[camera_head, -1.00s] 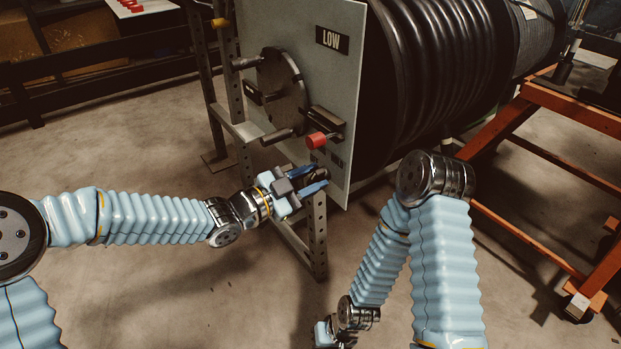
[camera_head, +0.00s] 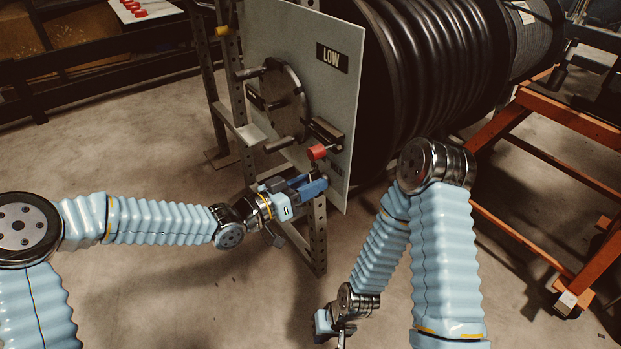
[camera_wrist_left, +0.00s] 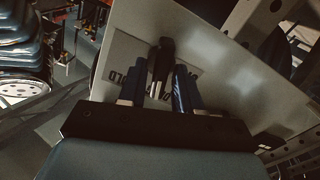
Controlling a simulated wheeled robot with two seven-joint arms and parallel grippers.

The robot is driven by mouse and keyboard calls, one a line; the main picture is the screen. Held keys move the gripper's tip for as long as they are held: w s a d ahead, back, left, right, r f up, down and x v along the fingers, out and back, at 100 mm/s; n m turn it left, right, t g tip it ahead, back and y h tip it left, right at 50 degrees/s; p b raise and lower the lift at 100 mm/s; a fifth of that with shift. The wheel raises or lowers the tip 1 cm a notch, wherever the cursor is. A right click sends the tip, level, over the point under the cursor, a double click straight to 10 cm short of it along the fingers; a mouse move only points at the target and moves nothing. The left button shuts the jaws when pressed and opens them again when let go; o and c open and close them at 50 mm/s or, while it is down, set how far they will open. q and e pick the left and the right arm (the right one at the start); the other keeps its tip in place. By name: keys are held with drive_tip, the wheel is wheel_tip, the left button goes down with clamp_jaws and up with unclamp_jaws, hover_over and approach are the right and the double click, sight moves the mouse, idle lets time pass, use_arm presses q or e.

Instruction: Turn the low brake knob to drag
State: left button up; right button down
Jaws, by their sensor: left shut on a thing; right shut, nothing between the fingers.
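The low brake knob (camera_wrist_left: 160,62) is a dark knob on the grey panel (camera_head: 265,55), under the LOW sign (camera_head: 332,58). My left gripper (camera_head: 318,186) is at the panel's lower edge, with its fingers on either side of the knob, shut on it. In the left wrist view, the two blue-grey fingers (camera_wrist_left: 157,88) flank the knob's stem. Panel lettering beside it shows upside down and is partly covered, so the knob's setting cannot be read. In the head view the fingers mostly hide the knob. My right gripper (camera_head: 340,338) hangs low at the bottom edge, shut and empty.
A large black hose reel (camera_head: 430,70) stands behind the panel. An orange frame (camera_head: 530,180) is at the right.

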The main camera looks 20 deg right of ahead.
use_arm(q)
drive_tip(key=shift+n+p, duration=0.5)
drive_tip(key=shift+n, duration=0.6)
drive_tip(key=shift+a+f, duration=0.1)
drive_tip(key=o, duration=0.7)
drive_tip(key=p+v, duration=0.1)
drive_tip(key=v, duration=1.2)
drive_tip(key=shift+s+a+p, duration=0.1)
drive_tip(key=shift+a+p, duration=0.2)
drive_tip(key=shift+a, duration=0.1)
